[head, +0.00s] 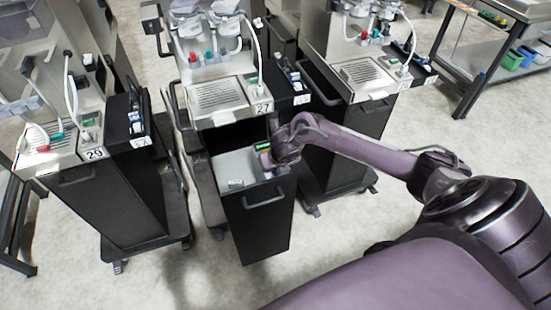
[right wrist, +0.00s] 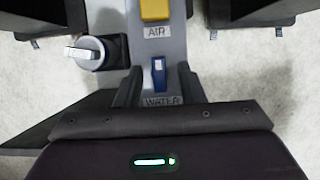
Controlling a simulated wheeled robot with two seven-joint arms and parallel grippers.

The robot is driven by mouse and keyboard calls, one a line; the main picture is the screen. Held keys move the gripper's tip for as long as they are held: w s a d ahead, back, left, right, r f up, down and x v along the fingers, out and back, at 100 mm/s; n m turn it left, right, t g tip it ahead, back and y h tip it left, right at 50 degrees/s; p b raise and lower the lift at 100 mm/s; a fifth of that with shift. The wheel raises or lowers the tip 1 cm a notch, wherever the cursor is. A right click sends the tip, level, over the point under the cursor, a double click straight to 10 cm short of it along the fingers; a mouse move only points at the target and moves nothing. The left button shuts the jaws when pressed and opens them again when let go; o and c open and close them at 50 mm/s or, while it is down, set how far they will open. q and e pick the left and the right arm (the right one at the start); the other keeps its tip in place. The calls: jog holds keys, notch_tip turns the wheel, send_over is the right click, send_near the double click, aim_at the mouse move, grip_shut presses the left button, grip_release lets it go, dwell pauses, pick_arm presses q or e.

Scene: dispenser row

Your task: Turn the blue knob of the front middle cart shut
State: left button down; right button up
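The front middle cart (head: 222,103), labelled 27, stands in the centre of the head view. In the right wrist view, the blue knob (right wrist: 158,76) sits on a grey strip above a WATER label, its handle lying lengthwise along the strip. My right gripper (right wrist: 159,72) is open, with one dark finger on each side of the knob and visible gaps between. In the head view my right arm reaches in from the right, with its gripper (head: 268,158) low at the cart's front; the knob is hidden there. My left gripper is not in view.
A yellow knob (right wrist: 155,10) by an AIR label lies just beyond the blue one. A round silver-topped fitting (right wrist: 88,52) is to its left. Cart 29 (head: 62,150) stands left and another cart (head: 365,80) right. Pale floor (head: 335,235) is open in front.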

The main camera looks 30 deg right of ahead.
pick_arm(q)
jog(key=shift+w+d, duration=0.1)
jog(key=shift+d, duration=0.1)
pick_arm(e)
jog(key=shift+c, duration=0.5)
grip_shut()
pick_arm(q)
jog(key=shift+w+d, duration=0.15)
